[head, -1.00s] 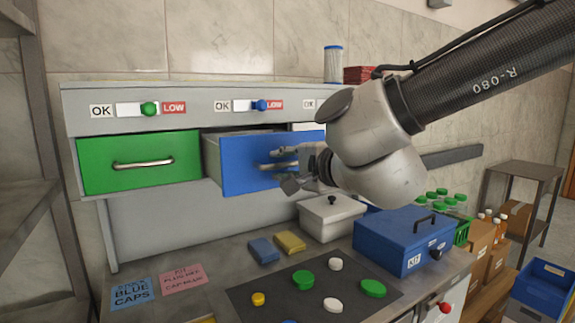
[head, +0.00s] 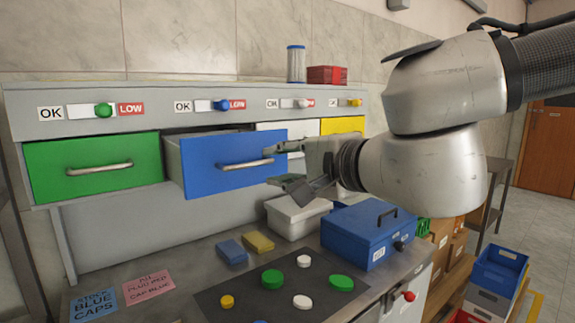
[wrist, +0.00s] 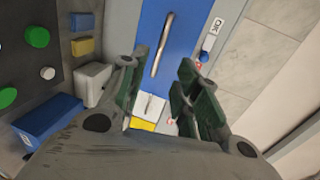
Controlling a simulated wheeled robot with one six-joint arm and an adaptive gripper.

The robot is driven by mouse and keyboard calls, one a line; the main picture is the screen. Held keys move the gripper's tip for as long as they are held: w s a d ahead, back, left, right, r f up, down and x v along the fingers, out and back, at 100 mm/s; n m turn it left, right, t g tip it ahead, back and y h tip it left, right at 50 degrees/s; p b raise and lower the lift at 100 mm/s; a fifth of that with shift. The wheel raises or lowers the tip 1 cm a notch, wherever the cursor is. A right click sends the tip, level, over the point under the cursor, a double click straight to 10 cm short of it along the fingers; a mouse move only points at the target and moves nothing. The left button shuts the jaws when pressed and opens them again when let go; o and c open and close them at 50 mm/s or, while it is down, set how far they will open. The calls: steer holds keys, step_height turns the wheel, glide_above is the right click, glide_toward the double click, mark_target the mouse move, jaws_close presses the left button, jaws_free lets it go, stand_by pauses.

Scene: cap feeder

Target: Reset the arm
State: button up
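My arm reaches in from the upper right of the head view.
Closed green drawer (head: 95,167) at left; yellow drawer (head: 342,125) at right. Below stand a white lidded box (head: 290,222) and a blue box (head: 360,238). A dark mat (head: 225,306) bears several coloured caps. Open air lies in front of the cabinet.

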steer(key=shift+s+d, duration=0.15)
steer(key=shift+s, duration=0.1)
steer(key=s+a+f+n+g+y, duration=0.3)
steer(key=s+a+n+g, duration=0.2)
steer(key=s+n+g, duration=0.3)
steer(key=d+f+n+h, duration=0.1)
steer(key=d+f+n, duration=0.3)
steer(key=n, duration=0.2)
steer(key=w+d+f+n+g+h, duration=0.1)
steer(key=d+f+h, duration=0.2)
steer(key=d, duration=0.4)
steer(key=w+d+f+n+h, duration=0.1)
steer(key=w+d+f+h, duration=0.15)
steer(key=d, duration=0.55)
steer(key=s+d+m+h, duration=0.2)
steer(key=d+m+h, duration=0.3)
steer(key=d, duration=1.6)
steer(key=shift+d+f+t+h, duration=0.3)
steer(key=shift+f+h, duration=0.1)
steer(key=shift+h, duration=0.15)
